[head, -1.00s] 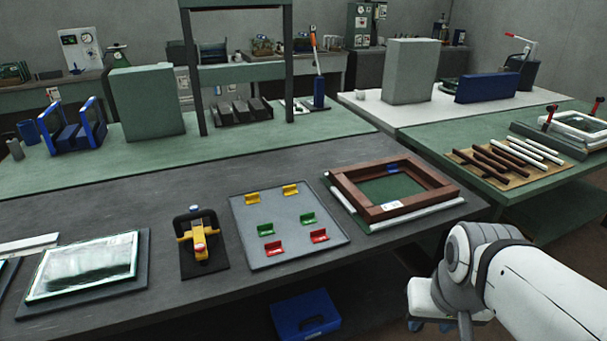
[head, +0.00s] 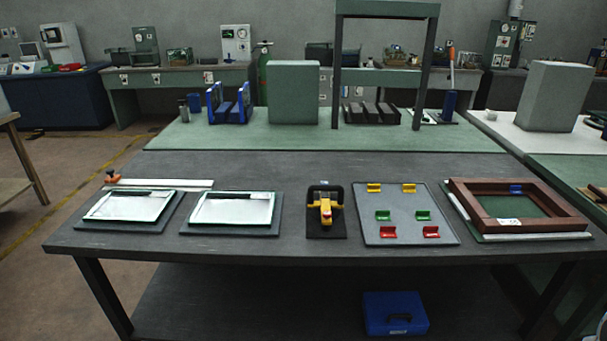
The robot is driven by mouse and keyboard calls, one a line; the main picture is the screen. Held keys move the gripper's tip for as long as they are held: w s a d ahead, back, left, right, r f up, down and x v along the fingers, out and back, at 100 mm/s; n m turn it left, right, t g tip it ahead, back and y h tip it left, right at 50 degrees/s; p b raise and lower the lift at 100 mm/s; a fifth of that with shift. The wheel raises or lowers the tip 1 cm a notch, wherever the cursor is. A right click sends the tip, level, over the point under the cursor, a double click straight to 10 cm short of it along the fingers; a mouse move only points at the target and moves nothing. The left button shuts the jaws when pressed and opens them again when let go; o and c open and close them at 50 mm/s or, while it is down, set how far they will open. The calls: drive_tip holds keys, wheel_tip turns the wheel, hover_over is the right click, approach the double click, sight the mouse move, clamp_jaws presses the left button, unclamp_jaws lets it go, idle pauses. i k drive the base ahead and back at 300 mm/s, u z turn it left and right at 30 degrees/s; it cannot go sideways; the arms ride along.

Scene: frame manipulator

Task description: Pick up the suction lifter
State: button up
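My gripper is out of view in the head view.
Two framed glass panes on dark pads (head: 128,206) (head: 232,212) lie left of the lifter. A grey tray (head: 405,215) with coloured clips and a brown wooden frame (head: 565,212) lie to its right. A blue case (head: 395,312) sits on the lower shelf.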

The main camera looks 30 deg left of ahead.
sight(317, 207)
drive_tip(key=z, duration=1.8)
drive_tip(key=k, duration=2.8)
drive_tip(key=u, duration=2.3)
drive_tip(key=i, duration=1.05)
drive_tip(key=u, duration=0.05)
